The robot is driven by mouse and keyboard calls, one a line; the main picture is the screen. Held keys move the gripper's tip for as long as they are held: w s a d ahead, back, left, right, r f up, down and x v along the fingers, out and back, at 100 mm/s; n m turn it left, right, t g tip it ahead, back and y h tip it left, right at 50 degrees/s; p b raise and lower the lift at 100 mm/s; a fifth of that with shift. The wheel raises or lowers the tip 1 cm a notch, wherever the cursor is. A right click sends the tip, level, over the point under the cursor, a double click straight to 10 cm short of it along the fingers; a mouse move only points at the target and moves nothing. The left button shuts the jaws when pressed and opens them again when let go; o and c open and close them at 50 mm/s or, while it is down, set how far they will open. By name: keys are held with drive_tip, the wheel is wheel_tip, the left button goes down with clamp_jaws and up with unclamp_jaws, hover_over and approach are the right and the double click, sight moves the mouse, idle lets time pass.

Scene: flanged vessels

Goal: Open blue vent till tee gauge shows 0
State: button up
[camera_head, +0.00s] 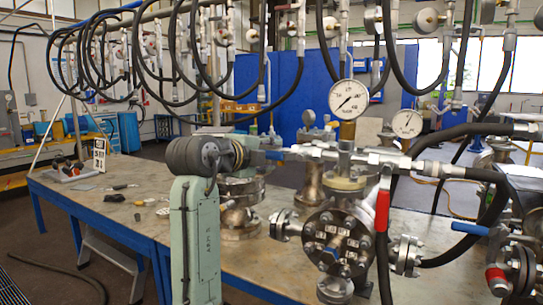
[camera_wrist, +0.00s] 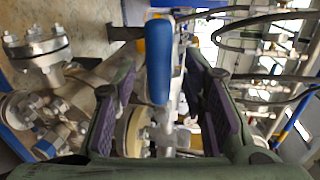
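The blue vent handle (camera_wrist: 158,60) stands between the two purple-padded fingers of my gripper (camera_wrist: 163,105) in the wrist view. The fingers are open, with gaps on both sides of the handle. In the head view, a bit of the blue handle (camera_head: 274,155) shows just right of my arm's dark joint, which hides most of my gripper. The tee gauge (camera_head: 349,98) stands upright above the silver tee fitting (camera_head: 345,157); its dial is too small to read surely.
A second gauge (camera_head: 407,123) stands to the right. Black hoses run at the right and overhead. The workbench (camera_head: 130,205) has free room at left, with small loose items.

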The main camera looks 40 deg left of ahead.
drive_tip(key=v, duration=1)
idle(3.3)
